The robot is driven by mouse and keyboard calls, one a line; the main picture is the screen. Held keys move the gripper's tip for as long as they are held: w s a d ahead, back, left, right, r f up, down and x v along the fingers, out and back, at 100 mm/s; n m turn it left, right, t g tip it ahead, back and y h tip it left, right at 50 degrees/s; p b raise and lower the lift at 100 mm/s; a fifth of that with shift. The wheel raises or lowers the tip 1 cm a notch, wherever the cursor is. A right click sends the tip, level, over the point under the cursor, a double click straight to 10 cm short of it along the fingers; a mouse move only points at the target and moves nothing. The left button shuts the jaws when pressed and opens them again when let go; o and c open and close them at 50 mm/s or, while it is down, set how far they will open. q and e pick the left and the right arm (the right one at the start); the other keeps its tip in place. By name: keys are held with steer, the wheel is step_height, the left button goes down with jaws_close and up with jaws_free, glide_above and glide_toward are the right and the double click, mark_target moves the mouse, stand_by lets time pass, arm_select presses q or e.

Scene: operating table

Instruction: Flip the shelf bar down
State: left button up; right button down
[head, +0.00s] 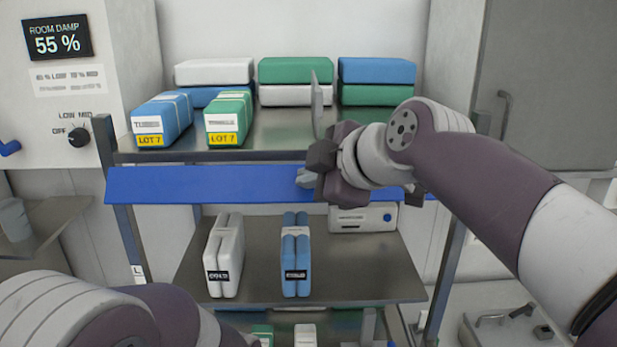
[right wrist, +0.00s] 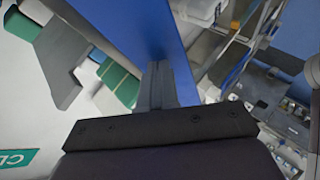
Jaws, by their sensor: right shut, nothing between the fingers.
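The shelf bar is a long flat blue strip (head: 210,187) across the front of the rack, just below the upper shelf's edge. Its broad face shows in the head view. My right gripper (head: 308,179) is shut and empty, in front of the bar right of its middle, and covers part of it. In the right wrist view the closed fingers (right wrist: 158,84) reach up to the blue bar (right wrist: 125,30); I cannot tell whether they touch it. My left arm shows at the lower left of the head view, but its gripper is out of sight.
The upper shelf (head: 270,137) holds blue, green and white packs, two labelled LOT 7 (head: 161,118). The lower shelf (head: 355,278) holds a white pack (head: 225,255), a blue pack (head: 295,255) and a white box (head: 350,218). A wall panel with a knob (head: 79,138) is at left.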

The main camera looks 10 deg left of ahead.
steer(key=shift+f, duration=0.25)
stand_by(0.4)
steer(key=shift+s+d+r+p, duration=0.1)
steer(key=shift+s+r+p, duration=0.15)
steer(key=shift+r+p, duration=0.55)
steer(key=shift+s+d+r+p, duration=0.1)
steer(key=shift+s+r+p, duration=0.2)
steer(key=shift+r, duration=0.95)
steer(key=r+p, duration=0.1)
steer(key=r, duration=0.1)
steer(key=s+r+p, duration=0.1)
steer(key=r+p, duration=0.1)
steer(key=shift+s+d+r, duration=0.15)
steer(key=shift+s+r, duration=0.05)
steer(key=shift+r, duration=0.2)
